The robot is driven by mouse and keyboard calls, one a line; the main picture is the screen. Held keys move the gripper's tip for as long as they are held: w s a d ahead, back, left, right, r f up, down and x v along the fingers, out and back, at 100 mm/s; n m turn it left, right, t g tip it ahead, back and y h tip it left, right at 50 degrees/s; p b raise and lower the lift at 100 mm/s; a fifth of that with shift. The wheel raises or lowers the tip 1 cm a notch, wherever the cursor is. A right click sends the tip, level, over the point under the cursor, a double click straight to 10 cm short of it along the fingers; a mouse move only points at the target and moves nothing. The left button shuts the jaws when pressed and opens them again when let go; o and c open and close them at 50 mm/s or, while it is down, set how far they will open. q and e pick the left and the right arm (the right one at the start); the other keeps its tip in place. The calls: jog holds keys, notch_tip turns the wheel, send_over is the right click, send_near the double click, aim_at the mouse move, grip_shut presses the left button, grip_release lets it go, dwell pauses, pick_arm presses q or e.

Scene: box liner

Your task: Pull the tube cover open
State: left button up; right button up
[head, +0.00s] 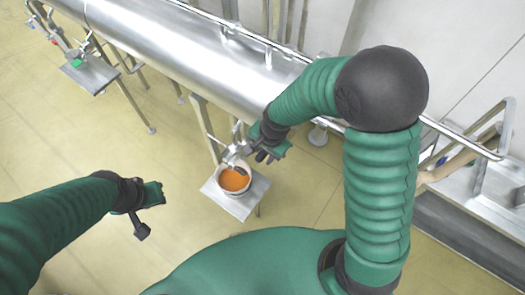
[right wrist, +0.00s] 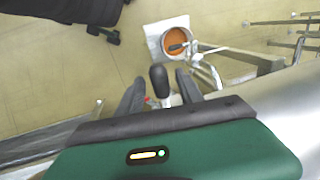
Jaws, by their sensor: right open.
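A long shiny steel tube (head: 185,50) runs diagonally across the back in the head view. Which part is its cover I cannot tell clearly. My right gripper (head: 262,155) is beside the tube's near side, above a white bucket. In the right wrist view my right gripper (right wrist: 159,82) is open, with a black knob handle (right wrist: 158,80) on a pale stem between its fingers. Whether the fingers touch the knob I cannot tell. My left gripper (head: 146,212) hangs over the floor at the left, away from the tube; its finger opening is unclear.
The white bucket (head: 234,192) holds orange stuff and stands on a small metal platform (head: 251,196) below the tube. Another small metal stand (head: 92,72) is at upper left. Metal railing and a steel tray are at right. The tan floor (head: 100,140) at left is clear.

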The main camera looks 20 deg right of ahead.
jog(key=shift+d, duration=0.1)
jog(key=c, duration=0.3)
grip_shut()
dwell(0.9)
